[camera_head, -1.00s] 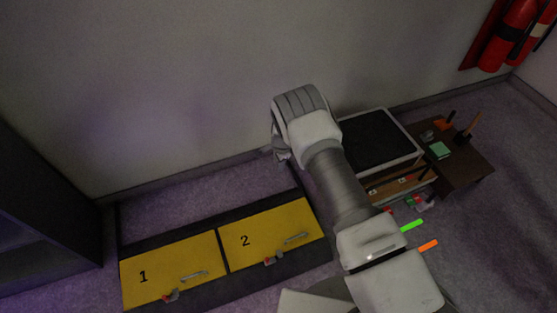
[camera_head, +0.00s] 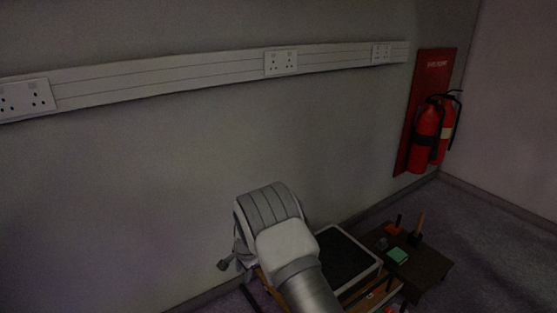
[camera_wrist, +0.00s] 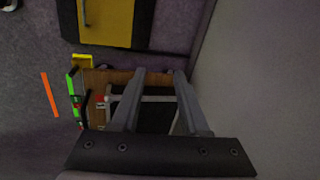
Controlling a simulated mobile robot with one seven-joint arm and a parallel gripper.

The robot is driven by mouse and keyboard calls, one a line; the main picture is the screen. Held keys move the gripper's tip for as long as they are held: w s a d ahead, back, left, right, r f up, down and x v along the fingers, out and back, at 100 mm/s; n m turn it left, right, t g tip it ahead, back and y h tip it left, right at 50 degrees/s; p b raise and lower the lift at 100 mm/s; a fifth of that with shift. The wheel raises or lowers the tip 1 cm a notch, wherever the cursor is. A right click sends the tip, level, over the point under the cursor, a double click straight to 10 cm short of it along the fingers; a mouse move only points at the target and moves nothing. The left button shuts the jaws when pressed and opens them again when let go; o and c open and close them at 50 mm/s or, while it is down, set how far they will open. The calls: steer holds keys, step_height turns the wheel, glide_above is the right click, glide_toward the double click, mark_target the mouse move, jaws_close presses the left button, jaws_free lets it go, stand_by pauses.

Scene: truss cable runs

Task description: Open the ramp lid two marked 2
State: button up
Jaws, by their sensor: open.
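The ramp lids are out of the head view now. In the wrist view, part of a yellow panel (camera_wrist: 105,20) in a dark frame shows at the top; no number can be read on it, so I cannot tell which lid it is. My gripper (camera_wrist: 160,72) is open in the wrist view, its two fingers apart over a dark-topped case with a wooden edge. The yellow panel lies beyond the fingertips, apart from them. In the head view my arm hides the fingertips.
The black-topped case (camera_head: 345,258) and a low brown table (camera_head: 430,272) stand right of my arm. Fire extinguishers (camera_head: 428,137) hang at the right. Socket trunking (camera_head: 210,72) runs along the wall. An orange stick (camera_wrist: 50,95) lies on the carpet.

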steer(key=s+d+r+n, duration=0.1)
steer(key=s+d+r, duration=0.25)
steer(key=r, duration=0.65)
steer(key=s+d+r+n+t, duration=0.15)
steer(key=d+r, duration=0.35)
steer(key=r, duration=0.5)
steer(key=s+d+r+n, duration=0.25)
steer(key=d+r, duration=0.25)
steer(key=r, duration=0.6)
steer(key=s+d+r+n, duration=0.1)
steer(key=s+d+r, duration=0.25)
steer(key=s, duration=0.25)
steer(key=s+d+r+n, duration=0.1)
steer(key=s+d+r, duration=0.2)
steer(key=s+r, duration=0.3)
steer(key=s+d+f+n+t+h, duration=0.1)
steer(key=s+d+n, duration=0.15)
steer(key=s, duration=0.55)
steer(key=s+d+n+t+h, duration=0.1)
steer(key=s+d, duration=0.2)
steer(key=s, duration=0.5)
step_height(320, 180, up, 20)
steer(key=p, duration=2)
steer(key=shift+w, duration=0.25)
steer(key=shift+m, duration=0.25)
